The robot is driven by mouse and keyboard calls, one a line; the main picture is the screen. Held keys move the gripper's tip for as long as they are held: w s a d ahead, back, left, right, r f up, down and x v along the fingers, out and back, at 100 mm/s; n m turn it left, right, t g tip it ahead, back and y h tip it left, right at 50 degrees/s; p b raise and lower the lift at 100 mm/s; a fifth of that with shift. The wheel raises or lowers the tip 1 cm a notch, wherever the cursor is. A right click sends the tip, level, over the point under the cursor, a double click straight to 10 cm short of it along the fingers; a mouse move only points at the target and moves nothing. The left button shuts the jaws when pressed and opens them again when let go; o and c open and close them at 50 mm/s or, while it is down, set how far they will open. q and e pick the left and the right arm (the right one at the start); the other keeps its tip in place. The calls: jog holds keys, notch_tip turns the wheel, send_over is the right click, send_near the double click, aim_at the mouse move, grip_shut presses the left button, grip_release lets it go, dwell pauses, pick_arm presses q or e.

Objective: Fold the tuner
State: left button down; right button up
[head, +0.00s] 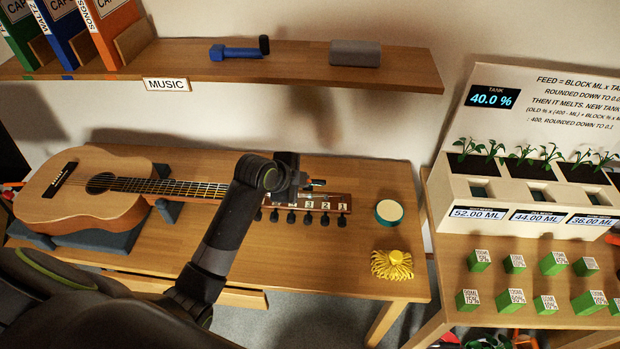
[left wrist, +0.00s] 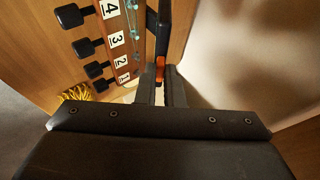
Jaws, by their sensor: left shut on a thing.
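The acoustic guitar (head: 88,190) lies on the desk, its neck running right to a brown headstock (head: 330,203) with numbered labels and a row of black tuning pegs. In the left wrist view the headstock (left wrist: 126,60) is at the upper left. A dark, slim piece with an orange part, seemingly the tuner (left wrist: 161,68), stands at the headstock's edge. My left gripper (head: 304,181) is above the headstock; its fingers (left wrist: 160,90) are shut on this dark piece. The fingers hide part of it, and its fold angle is unclear. My right gripper is not in view.
A round teal-rimmed container (head: 389,212) and a yellow coiled bundle (head: 392,264) lie on the desk's right. Above is a shelf (head: 200,66) with binders, a blue tool (head: 236,52) and a grey case (head: 355,53). A planter table with green blocks (head: 480,260) stands at right.

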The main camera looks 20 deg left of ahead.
pick_arm(q)
jog(key=s+f+m+t+b, duration=0.1)
jog(key=f+t+b, duration=0.3)
jog(key=b, duration=0.6)
jog(key=s+d+f+m+t+b, duration=0.1)
jog(key=s+f+m+t+b, duration=0.1)
jog(key=t+b, duration=0.4)
jog(key=shift+s+f+b, duration=0.5)
jog(key=shift+f+b, duration=0.4)
jog(key=shift+b, duration=1.8)
jog(key=shift+d, duration=0.1)
jog(key=c, duration=1.5)
grip_release()
jog(key=shift+c, duration=0.2)
